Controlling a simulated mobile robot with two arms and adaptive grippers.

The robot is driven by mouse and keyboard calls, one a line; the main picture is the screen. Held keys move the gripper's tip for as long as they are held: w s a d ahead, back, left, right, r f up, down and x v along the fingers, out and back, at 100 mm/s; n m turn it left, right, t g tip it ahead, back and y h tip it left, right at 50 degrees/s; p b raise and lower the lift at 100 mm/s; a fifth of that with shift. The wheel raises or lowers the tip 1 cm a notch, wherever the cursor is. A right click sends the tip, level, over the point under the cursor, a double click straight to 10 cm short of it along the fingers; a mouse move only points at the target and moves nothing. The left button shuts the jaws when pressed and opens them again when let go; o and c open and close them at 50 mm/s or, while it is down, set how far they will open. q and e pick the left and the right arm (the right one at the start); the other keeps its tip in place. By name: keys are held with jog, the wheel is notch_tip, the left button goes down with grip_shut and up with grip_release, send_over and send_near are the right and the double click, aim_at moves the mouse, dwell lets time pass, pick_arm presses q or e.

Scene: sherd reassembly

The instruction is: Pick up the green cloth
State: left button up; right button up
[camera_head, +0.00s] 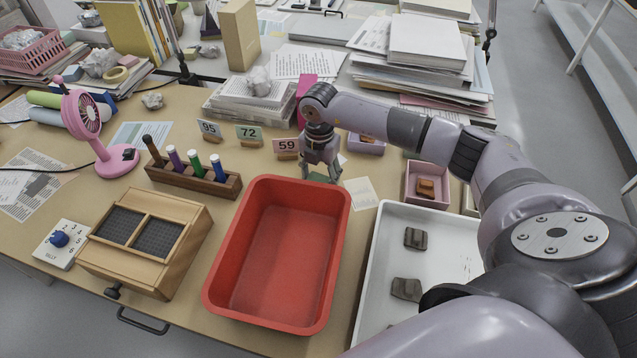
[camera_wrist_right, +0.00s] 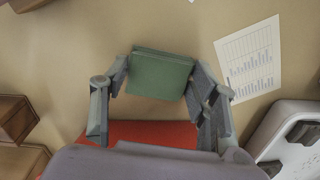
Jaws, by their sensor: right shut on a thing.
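The green cloth (camera_wrist_right: 160,74) is a small folded dark green rectangle on the tan table. It lies just beyond the far rim of the red tub (camera_head: 283,262). In the head view the cloth (camera_head: 317,177) is partly hidden below my right gripper (camera_head: 322,168). My right gripper points down over it. In the right wrist view the fingers of my right gripper (camera_wrist_right: 159,83) are on either side of the cloth, closed against its edges. Whether the cloth is lifted off the table cannot be told. My left gripper is not in view.
Number cards, including the 59 card (camera_head: 287,147), stand just left of my right gripper. A pen rack (camera_head: 193,178) and a wooden box (camera_head: 147,240) are left of the empty tub. A white tray (camera_head: 437,241) with dark sherds lies right. A printed sheet (camera_head: 361,193) is near the cloth.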

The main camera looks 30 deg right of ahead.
aim_at(319, 179)
jog(key=c, duration=0.4)
jog(key=shift+o, duration=0.2)
notch_tip(319, 179, up, 20)
jog(key=b, duration=0.1)
dwell(0.4)
